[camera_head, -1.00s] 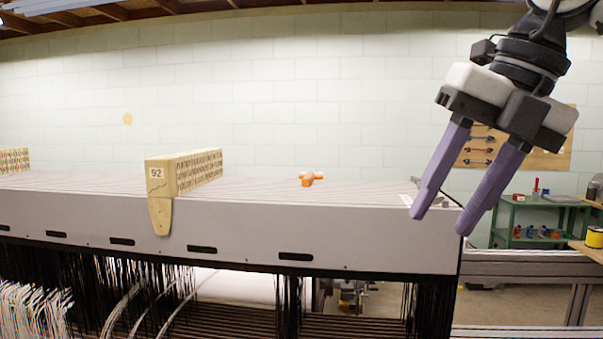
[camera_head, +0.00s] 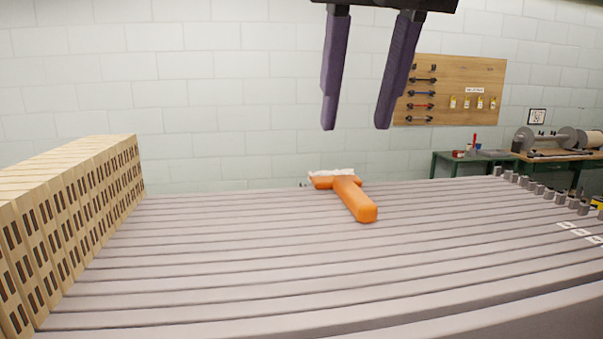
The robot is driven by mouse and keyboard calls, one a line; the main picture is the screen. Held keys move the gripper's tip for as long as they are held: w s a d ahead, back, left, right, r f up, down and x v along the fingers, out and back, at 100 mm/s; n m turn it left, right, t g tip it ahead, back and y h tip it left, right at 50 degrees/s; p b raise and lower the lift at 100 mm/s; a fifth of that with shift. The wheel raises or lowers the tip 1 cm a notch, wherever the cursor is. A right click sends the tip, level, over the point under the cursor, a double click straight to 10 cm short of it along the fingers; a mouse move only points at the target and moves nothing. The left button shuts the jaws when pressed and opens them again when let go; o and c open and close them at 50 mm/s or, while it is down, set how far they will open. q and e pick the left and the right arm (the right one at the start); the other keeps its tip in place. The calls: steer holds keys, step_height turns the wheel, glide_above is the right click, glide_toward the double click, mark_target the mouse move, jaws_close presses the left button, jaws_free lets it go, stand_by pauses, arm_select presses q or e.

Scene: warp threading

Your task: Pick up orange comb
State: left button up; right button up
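The orange comb (camera_head: 356,200) lies on the grey slatted top (camera_head: 240,262) of the loom. It has a T shape, with its rounded handle toward me and its crosspiece at the far end. A whitish strip runs along the far edge of the crosspiece. My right gripper (camera_head: 356,128) hangs above the comb, fingers pointing down. Its two purple fingers are apart with nothing between them, and a clear gap shows between the fingertips and the comb. My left gripper is not in view.
A long wooden block (camera_head: 75,215) with rows of slots stands at the left of the top. Several small grey cylinders (camera_head: 540,188) line the right edge. Behind are a wooden tool board (camera_head: 450,75) and a green table (camera_head: 445,158). The slats around the comb are clear.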

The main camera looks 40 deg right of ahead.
mark_target(348, 182)
steer(key=f, duration=0.3)
steer(key=shift+w+d+f, duration=0.1)
steer(key=shift+d+f, duration=0.1)
steer(key=shift+d, duration=0.15)
steer(key=shift+x, duration=3.1)
steer(key=shift+w, duration=0.2)
jaws_close()
